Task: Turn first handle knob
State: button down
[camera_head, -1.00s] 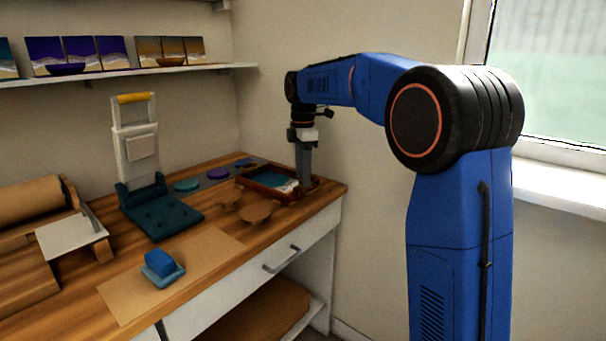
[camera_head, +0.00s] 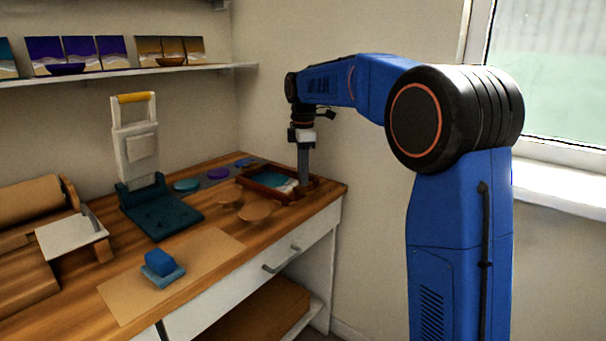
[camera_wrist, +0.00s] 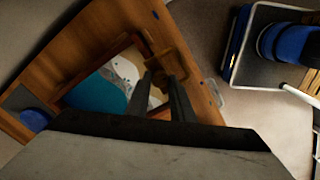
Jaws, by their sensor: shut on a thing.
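A dark reddish wooden tray frame (camera_head: 250,182) lies at the right end of the workbench, with a teal and white surface inside it. The same teal and white surface (camera_wrist: 115,85) shows in the wrist view. My gripper (camera_head: 304,184) points straight down at the tray's right end. In the wrist view my gripper (camera_wrist: 163,82) has its two grey fingers shut on a brown wooden handle knob (camera_wrist: 158,52) at the tray's edge. The fingers hide part of the knob, and its exact turn angle cannot be told.
Round wooden pieces (camera_head: 257,210) lie in front of the tray, and coloured discs (camera_head: 187,185) lie left of it. A teal press with a white upright (camera_head: 135,145) and a blue block (camera_head: 159,262) stand further left. A wall (camera_head: 345,215) is close behind my arm.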

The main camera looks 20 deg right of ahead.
jog(key=m, duration=0.8)
jog(key=shift+m, duration=0.4)
jog(key=m, duration=0.4)
jog(key=shift+m, duration=0.3)
jog(key=m, duration=0.3)
jog(key=shift+m, duration=0.3)
jog(key=m, duration=0.4)
jog(key=shift+m, duration=0.3)
jog(key=m, duration=0.3)
jog(key=shift+m, duration=0.3)
jog(key=m, duration=0.4)
jog(key=shift+m, duration=2.4)
